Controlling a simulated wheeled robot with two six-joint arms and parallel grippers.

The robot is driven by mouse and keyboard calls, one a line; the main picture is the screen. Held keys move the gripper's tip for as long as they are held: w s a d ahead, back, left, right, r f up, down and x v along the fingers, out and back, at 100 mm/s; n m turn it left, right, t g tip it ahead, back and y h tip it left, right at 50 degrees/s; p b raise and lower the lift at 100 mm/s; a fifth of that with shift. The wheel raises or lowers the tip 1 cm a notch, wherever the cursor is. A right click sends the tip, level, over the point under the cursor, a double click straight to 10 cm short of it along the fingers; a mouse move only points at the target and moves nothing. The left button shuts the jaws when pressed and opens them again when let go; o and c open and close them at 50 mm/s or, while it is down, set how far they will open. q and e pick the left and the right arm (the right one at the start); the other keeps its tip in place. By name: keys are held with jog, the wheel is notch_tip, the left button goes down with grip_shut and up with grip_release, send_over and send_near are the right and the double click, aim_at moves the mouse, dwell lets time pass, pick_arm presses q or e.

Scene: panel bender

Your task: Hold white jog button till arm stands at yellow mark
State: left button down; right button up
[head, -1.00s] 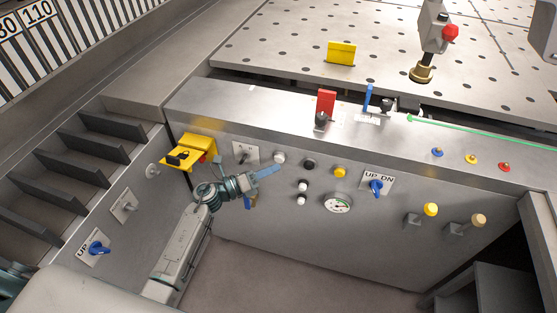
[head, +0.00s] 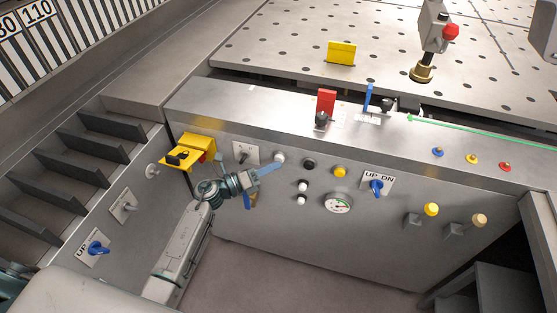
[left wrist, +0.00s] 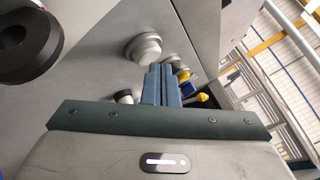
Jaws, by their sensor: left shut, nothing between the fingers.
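A white button (head: 280,157) sits on the grey front panel in the head view. I cannot tell which one is the jog button. My left gripper (head: 279,168) is shut and empty, its blue fingertips just below the upper white button; contact cannot be told. In the left wrist view, the shut fingers (left wrist: 162,84) point toward pale round buttons (left wrist: 143,47). A yellow upright plate (head: 341,52) stands on the perforated table. My right gripper is not seen.
A yellow bracket (head: 190,151) juts out left of my gripper. Red (head: 326,102) and blue (head: 368,96) upright tabs stand on the ledge above.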

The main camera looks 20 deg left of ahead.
pick_arm(q)
jog(key=shift+w, duration=0.35)
dwell(0.7)
dwell(1.0)
dwell(0.9)
dwell(0.9)
dwell(0.5)
jog(key=shift+s, duration=0.8)
